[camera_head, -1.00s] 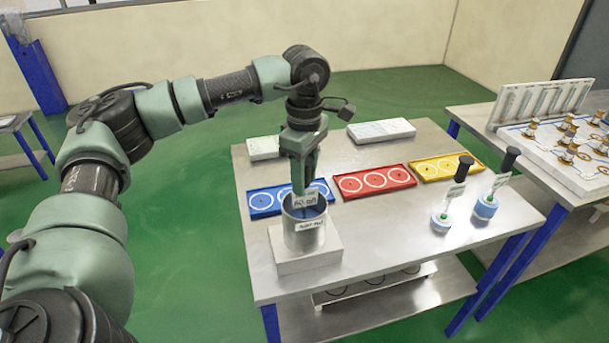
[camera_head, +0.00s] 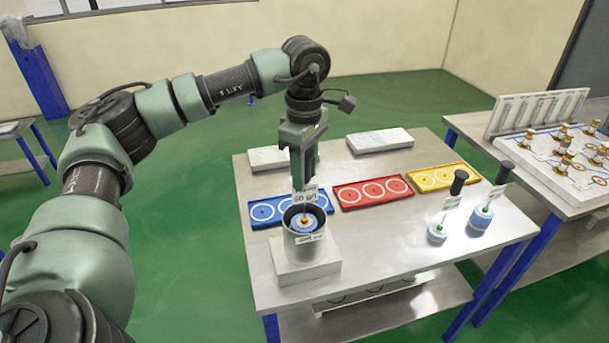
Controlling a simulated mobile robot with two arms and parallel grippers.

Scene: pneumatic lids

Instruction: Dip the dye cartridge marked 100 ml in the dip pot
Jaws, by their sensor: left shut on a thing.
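My left gripper (camera_head: 304,184) is shut on a dye cartridge (camera_head: 303,223), upright over the dip pot. Its blue and white round body with a red and yellow centre shows in the pot's mouth. Its white tag (camera_head: 304,197) is too blurred to read surely; the handle is hidden by the fingers. The grey metal dip pot (camera_head: 304,247) has a white label and stands on a white block. Two other cartridges, one left (camera_head: 437,233) and one right (camera_head: 482,217), stand on the table with black handles and unreadable tags. My right gripper is not in view.
Blue (camera_head: 265,211), red (camera_head: 372,192) and yellow (camera_head: 443,177) trays with ringed places lie behind the pot. Two white slabs lie at the back, one on the right (camera_head: 380,140). A side table (camera_head: 470,122) holds a white board with brass fittings. The table's front middle is clear.

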